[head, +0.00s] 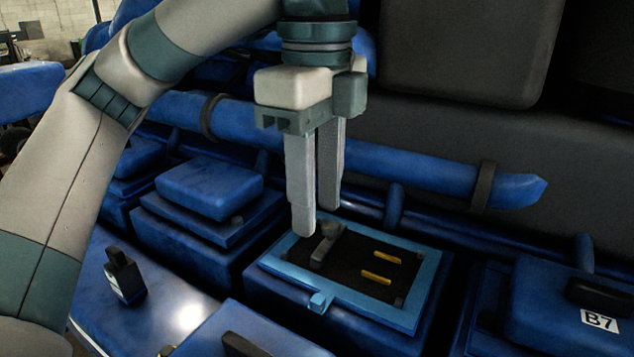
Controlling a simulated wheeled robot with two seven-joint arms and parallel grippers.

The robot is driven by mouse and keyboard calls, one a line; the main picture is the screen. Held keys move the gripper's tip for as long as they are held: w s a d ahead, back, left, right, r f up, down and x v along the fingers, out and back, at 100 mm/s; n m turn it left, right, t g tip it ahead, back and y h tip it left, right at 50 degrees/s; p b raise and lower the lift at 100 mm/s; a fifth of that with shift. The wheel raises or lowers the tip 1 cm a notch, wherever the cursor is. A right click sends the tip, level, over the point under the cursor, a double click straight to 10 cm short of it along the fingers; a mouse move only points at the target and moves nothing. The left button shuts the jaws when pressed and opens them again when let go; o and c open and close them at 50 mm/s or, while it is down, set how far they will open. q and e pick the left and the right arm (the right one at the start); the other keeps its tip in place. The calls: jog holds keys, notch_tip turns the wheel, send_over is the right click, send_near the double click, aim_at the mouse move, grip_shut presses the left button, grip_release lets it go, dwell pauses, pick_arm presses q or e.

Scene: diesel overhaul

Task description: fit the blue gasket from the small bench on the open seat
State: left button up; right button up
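The light blue gasket (424,301) is a flat rectangular frame with a small tab at its front edge. It lies around the dark opening of the open seat (352,262), on top of a dark blue block, and looks about flat. Two brass-coloured strips and a grey metal piece (326,245) show inside the opening. My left gripper (316,220) points down over the gasket's far left part. Its two fingers stand apart with nothing seen between them. Whether the fingertips touch the gasket is unclear. My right gripper and the small bench are not seen.
A closed blue cover (210,188) stands left of the seat, and a block labelled B7 (598,320) to the right. A blue pipe (415,168) runs behind the seat. A small black handle-like part (124,274) stands at the lower left.

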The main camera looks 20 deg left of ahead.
pick_arm(q)
jog(key=shift+r, duration=1.3)
jog(key=shift+f, duration=0.1)
